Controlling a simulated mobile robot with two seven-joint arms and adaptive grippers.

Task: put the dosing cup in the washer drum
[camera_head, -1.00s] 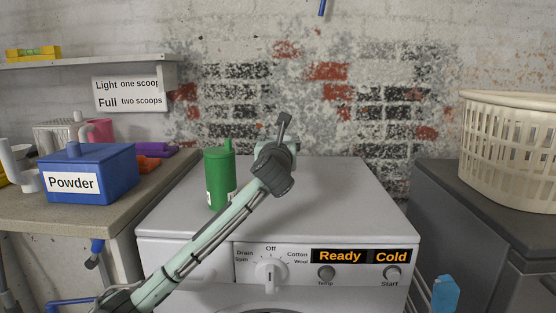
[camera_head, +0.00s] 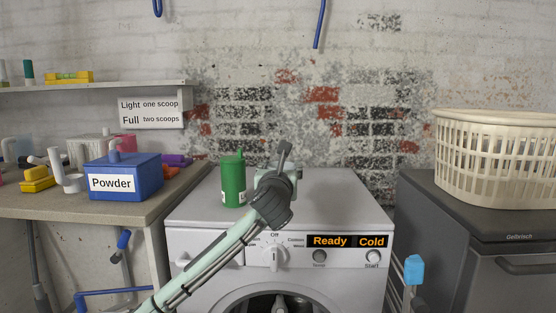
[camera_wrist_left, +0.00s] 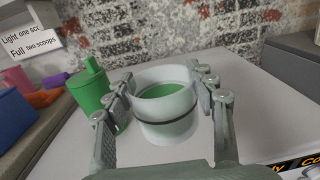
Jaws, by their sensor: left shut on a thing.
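My left gripper (camera_wrist_left: 167,92) is shut on the dosing cup (camera_wrist_left: 166,130), a pale grey round cup with a dark band and green inside, held upright between the fingers. In the head view the gripper (camera_head: 275,163) is over the washer top, and the cup is mostly hidden behind my wrist. The white washer (camera_head: 345,200) shows a round opening low at the front, with the dark drum (camera_head: 262,306) partly in view. The picture's bottom edge cuts it off, and my arm crosses its upper left. I cannot tell how the door stands. My right gripper is not in view.
A green bottle (camera_head: 234,183) stands on the washer, left of my gripper. A blue Powder box (camera_head: 140,178) is on the left counter. A cream basket (camera_head: 500,160) sits on the grey machine at right. A blue-headed thing (camera_head: 413,270) is near the washer's right side.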

